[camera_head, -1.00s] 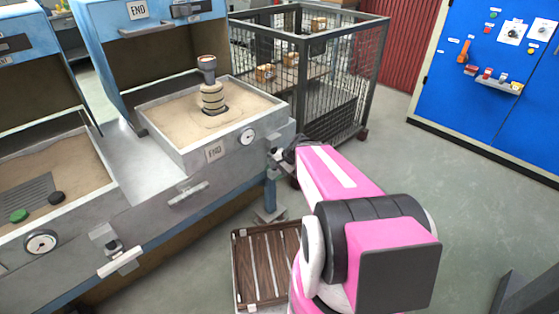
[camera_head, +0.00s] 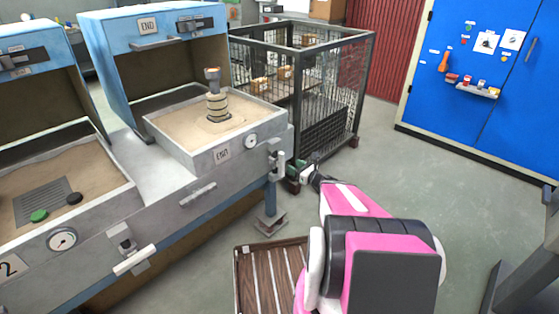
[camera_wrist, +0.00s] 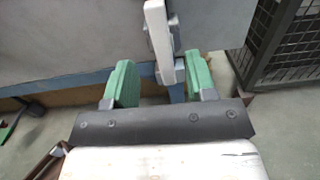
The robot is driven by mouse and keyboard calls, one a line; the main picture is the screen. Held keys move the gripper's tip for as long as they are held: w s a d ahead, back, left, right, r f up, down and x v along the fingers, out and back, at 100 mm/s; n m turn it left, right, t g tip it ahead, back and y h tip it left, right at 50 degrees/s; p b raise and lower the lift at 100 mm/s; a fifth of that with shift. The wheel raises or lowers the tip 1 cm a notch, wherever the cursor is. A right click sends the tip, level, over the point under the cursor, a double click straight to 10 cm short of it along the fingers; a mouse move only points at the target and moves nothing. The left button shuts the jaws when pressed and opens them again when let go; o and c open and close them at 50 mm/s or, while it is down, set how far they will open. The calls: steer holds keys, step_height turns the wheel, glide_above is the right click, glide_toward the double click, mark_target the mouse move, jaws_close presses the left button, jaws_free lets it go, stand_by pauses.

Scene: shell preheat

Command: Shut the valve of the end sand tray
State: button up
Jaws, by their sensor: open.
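The end sand tray (camera_head: 219,155) is the right-hand tray, with an END label, a round gauge and sand. Its valve (camera_head: 276,158) sits at the tray housing's right front corner. The valve's pale lever (camera_head: 281,164) stands about upright. My gripper (camera_head: 297,170) is just right of it, partly hidden by my wrist. In the wrist view the lever (camera_wrist: 156,35) hangs upright between the two green fingers of my gripper (camera_wrist: 158,66). My gripper is open.
Another valve with a white, near-level lever (camera_head: 134,260) sits on the left tray's (camera_head: 105,203) front. A wire cage (camera_head: 325,95) stands close behind my gripper. A slatted wooden crate (camera_head: 270,275) lies below my arm.

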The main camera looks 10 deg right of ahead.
mark_target(281, 165)
steer(key=x, duration=1)
steer(key=shift+w+a, duration=0.15)
steer(key=shift+c, duration=0.3)
jaws_close()
